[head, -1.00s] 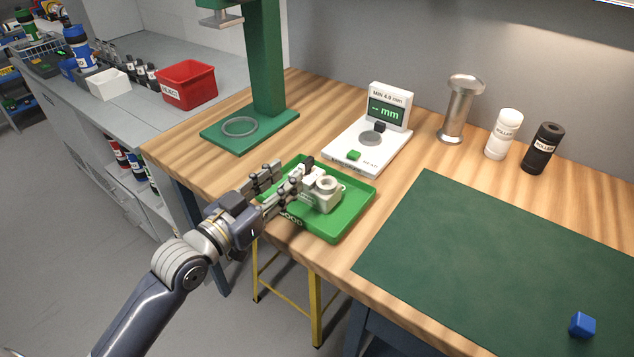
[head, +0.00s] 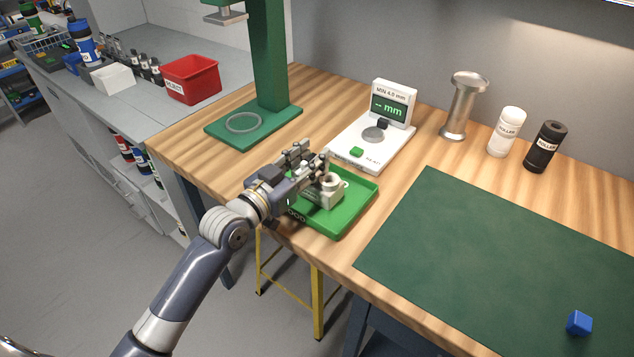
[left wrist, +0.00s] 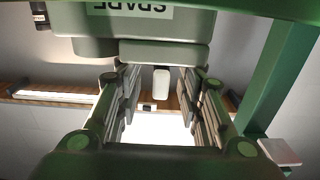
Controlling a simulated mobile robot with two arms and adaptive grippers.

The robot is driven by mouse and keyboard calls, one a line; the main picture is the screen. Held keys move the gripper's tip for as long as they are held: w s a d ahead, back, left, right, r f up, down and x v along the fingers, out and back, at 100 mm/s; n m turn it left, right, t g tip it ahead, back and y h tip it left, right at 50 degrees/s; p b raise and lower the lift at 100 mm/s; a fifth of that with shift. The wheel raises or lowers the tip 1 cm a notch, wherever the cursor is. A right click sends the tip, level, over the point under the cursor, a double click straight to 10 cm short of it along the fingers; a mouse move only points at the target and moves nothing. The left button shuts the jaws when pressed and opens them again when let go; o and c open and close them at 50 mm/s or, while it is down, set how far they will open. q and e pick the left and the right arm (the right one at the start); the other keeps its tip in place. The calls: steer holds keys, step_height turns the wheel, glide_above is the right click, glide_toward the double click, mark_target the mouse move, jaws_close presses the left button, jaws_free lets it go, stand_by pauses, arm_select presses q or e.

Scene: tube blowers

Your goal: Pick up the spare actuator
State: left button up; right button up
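The spare actuator, a beige block with a round collar on top (head: 328,186), sits in the green tray (head: 352,213) at the front edge of the bench. My left gripper (head: 316,163) is over the tray's back left part, beside and partly in front of the actuator. In the left wrist view a grey-green block (left wrist: 160,28) with an upside-down SPARE label fills the top. The left fingers (left wrist: 160,105) stand apart there; I cannot tell whether they touch the block. My right gripper is not in view.
A green press (head: 268,70) stands behind the gripper, and a white gauge (head: 352,142) is just behind the tray. A metal spool (head: 461,108), two rollers (head: 507,132) and a green mat (head: 490,245) lie to the right. A red bin (head: 192,82) is at the back left.

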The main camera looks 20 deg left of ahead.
arm_select(q)
jaws_close()
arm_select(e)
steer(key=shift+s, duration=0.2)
arm_select(q)
steer(key=shift+r, duration=0.95)
step_height(320, 180, up, 2)
steer(key=shift+r, duration=0.1)
steer(key=s+a+r+b, duration=0.1)
steer(key=s+a+b, duration=0.1)
steer(key=s+a, duration=0.7)
steer(key=shift+s+b, duration=0.4)
steer(key=shift+s, duration=1.7)
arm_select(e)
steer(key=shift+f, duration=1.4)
